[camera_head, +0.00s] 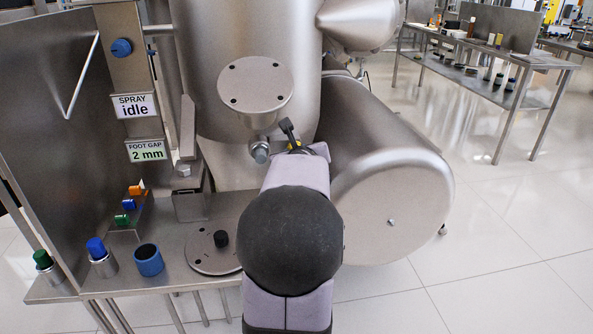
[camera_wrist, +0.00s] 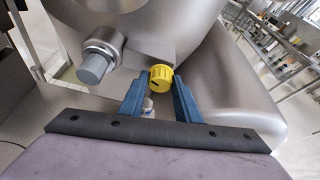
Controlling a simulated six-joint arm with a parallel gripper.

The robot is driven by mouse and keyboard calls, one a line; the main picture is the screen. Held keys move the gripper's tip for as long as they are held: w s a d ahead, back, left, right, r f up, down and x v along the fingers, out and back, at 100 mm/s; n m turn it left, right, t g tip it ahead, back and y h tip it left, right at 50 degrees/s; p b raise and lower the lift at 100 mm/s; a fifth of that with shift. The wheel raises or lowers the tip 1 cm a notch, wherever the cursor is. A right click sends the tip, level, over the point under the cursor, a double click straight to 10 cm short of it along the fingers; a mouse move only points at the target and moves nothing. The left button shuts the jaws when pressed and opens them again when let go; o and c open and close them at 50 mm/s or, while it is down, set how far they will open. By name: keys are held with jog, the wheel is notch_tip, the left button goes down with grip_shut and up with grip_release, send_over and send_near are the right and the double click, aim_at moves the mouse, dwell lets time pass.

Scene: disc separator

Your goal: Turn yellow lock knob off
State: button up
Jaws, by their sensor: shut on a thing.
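The yellow lock knob (camera_wrist: 161,77) is round, with a dark mark on its face, and sits against the steel machine body in the wrist view. My gripper (camera_wrist: 158,86) has its two blue fingers on either side of the knob, shut on it. In the head view only a small yellow sliver of the knob (camera_head: 294,145) shows beyond my wrist; my arm hides the rest and most of the fingers.
A grey-capped steel fitting (camera_wrist: 97,62) sticks out left of the knob, close to my left finger. A big steel drum (camera_head: 385,185) lies to the right. Blue, green and orange knobbed parts and a blue cup (camera_head: 148,260) stand on the left bench. Signs read "SPRAY idle" and "FOOT GAP 2 mm".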

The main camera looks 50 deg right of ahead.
jog(key=n+b, duration=0.1)
jog(key=b, duration=0.1)
jog(key=n+g+h+b, duration=0.1)
jog(key=b, duration=0.2)
jog(key=shift+w+a+f, duration=0.1)
jog(key=shift+a+f, duration=0.05)
jog(key=shift+f, duration=0.15)
jog(key=shift+r+n+h+b, duration=0.2)
jog(key=shift+n+h+b, duration=0.25)
jog(key=shift+b, duration=0.35)
jog(key=o, duration=1)
jog(key=shift+o, duration=0.2)
jog(key=shift+r, duration=0.1)
jog(key=p+v, duration=0.1)
jog(key=v, duration=0.6)
jog(key=shift+p, duration=0.35)
